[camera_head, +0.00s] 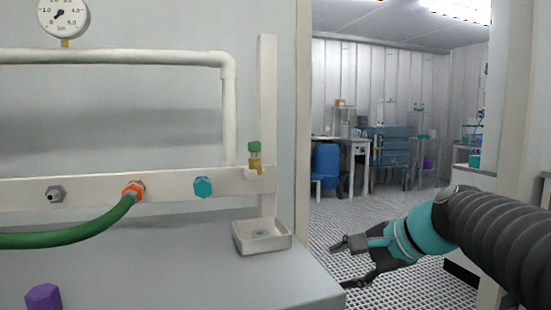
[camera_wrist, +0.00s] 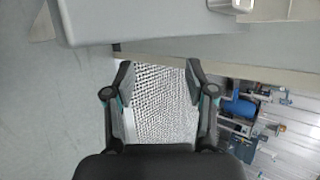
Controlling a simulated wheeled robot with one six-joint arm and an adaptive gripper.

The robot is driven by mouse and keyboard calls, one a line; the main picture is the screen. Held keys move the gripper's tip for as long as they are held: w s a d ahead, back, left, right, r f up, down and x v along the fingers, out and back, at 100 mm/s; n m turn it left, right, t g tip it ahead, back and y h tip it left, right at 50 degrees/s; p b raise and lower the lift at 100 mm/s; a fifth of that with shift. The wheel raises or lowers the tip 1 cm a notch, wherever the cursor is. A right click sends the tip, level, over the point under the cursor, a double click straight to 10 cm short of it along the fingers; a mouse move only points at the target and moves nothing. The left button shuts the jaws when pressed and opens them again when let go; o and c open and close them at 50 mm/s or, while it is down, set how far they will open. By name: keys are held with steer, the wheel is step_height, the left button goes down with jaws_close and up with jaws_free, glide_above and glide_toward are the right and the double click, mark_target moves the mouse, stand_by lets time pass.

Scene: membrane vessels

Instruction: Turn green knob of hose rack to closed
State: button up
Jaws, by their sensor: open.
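The green knob (camera_head: 254,147) sits on top of a small brass valve (camera_head: 255,164) at the right end of the white hose rack rail (camera_head: 100,189). My gripper (camera_head: 342,263) is open and empty, to the right of and lower than the knob, beyond the grey bench's right edge. In the wrist view my gripper (camera_wrist: 160,74) shows its two fingers spread over the grated floor, with nothing between them. The green knob is not clear in the wrist view.
A white drip tray (camera_head: 262,246) stands on the grey bench (camera_head: 200,275) below the valve. A green hose (camera_head: 70,236) joins an orange fitting (camera_head: 133,192); a teal cap (camera_head: 203,187) is beside it. A purple hexagonal piece (camera_head: 43,297) lies front left. A pressure gauge (camera_head: 62,16) hangs above.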

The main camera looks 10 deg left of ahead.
steer(key=w+a+r+m+y, duration=0.3)
steer(key=w+a+r, duration=0.1)
steer(key=w, duration=0.3)
steer(key=m+y, duration=0.6)
steer(key=m, duration=0.2)
glide_toward(260, 145)
steer(key=x, duration=1.1)
steer(key=shift+a, duration=0.15)
jaws_close()
